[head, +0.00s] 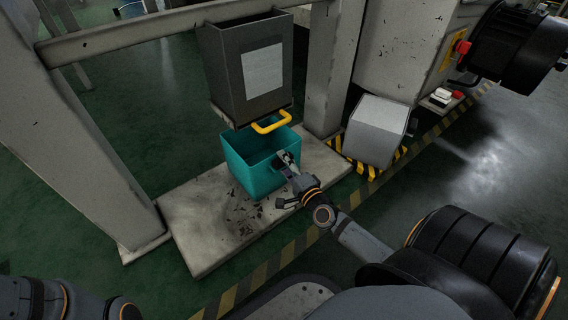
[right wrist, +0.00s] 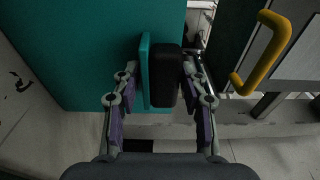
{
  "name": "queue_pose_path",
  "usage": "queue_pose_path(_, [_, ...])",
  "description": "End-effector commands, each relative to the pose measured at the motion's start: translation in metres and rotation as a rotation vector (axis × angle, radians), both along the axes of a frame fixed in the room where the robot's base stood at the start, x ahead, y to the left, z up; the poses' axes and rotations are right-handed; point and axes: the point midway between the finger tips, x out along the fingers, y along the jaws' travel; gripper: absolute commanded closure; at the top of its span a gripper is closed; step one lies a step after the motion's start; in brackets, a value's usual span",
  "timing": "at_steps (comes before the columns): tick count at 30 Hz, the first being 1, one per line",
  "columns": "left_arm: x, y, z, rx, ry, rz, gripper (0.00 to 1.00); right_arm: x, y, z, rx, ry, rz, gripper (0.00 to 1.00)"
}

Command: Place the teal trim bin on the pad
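The teal trim bin (head: 252,172) is open-topped and upright over a pale, scuffed slab (head: 197,219), below a grey hopper. I cannot tell whether it rests on the slab or hangs slightly above it. In the right wrist view the bin's teal wall (right wrist: 95,50) fills the upper left. My right gripper (head: 286,163) is at the bin's right side. In the right wrist view its fingers (right wrist: 160,80) close on both sides of the bin's black handle (right wrist: 165,76) with its teal plate. Part of my left arm shows at the bottom left, without its gripper.
The grey hopper (head: 242,75) with a yellow handle (head: 271,123) hangs close above the bin. Grey posts stand on both sides. A grey box (head: 376,130) sits within a black-and-yellow striped border (head: 358,167) to the right. A striped floor line (head: 290,251) runs along the front.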

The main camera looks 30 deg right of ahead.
Motion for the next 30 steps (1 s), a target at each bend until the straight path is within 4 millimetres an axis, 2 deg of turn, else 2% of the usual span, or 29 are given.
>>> queue_pose_path(2, [-0.001, 0.0, 0.001, 0.0, -0.003, -0.001, 1.0, 0.0, 0.0, 0.0, 0.0, 0.0, 0.0, 0.42])
queue_pose_path(13, [-0.004, 0.0, 0.005, 0.0, -0.012, 0.0, 1.0, -0.004, 0.0, 0.003, 0.0, 0.002, 0.0, 0.42])
queue_pose_path(17, [-0.004, 0.0, 0.008, 0.0, -0.011, 0.0, 1.0, -0.029, 0.001, 0.003, -0.003, 0.005, 0.001, 0.42])
queue_pose_path(24, [-0.002, 0.0, 0.017, 0.0, -0.005, -0.001, 1.0, -0.088, 0.004, 0.004, -0.001, 0.006, 0.0, 0.42])
queue_pose_path(30, [-0.001, 0.0, 0.022, 0.001, -0.002, -0.002, 1.0, -0.115, 0.006, 0.003, 0.0, 0.002, 0.0, 0.42])
